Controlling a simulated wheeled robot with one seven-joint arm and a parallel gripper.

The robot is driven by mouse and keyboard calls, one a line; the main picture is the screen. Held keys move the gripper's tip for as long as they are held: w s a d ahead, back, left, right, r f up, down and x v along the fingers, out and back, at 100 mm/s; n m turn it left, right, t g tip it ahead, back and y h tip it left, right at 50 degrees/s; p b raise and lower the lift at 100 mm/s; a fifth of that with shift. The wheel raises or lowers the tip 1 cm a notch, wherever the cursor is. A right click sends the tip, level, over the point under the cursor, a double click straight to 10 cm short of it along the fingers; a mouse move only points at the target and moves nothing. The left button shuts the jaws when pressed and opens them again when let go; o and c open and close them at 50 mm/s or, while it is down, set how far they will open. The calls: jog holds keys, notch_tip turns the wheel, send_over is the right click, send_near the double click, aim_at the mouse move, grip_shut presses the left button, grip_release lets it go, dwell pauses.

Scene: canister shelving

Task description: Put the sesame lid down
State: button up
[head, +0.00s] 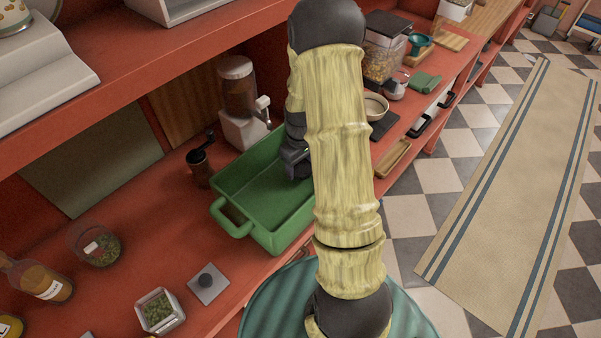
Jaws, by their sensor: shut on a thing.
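My gripper (296,157) shows only in part behind my arm, over the right side of the green tray. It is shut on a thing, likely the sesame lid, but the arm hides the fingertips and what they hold. I cannot tell whether the held thing touches the tray or hangs above it. A square grey lid with a dark knob (208,283) lies on the red counter at the front. I cannot tell which container holds sesame.
The green tray (233,222) looks empty where visible. A grinder (239,105) and dark mill (199,165) stand behind it. An open square jar (160,311), round glass jar (96,246) and bottle (38,280) stand left. A pale round dish (375,107) is right of my arm.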

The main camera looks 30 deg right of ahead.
aim_at(301, 174)
notch_tip(301, 174, down, 4)
jog(key=shift+f+p, duration=0.15)
jog(key=shift+p, duration=0.35)
jog(key=shift+d, duration=0.1)
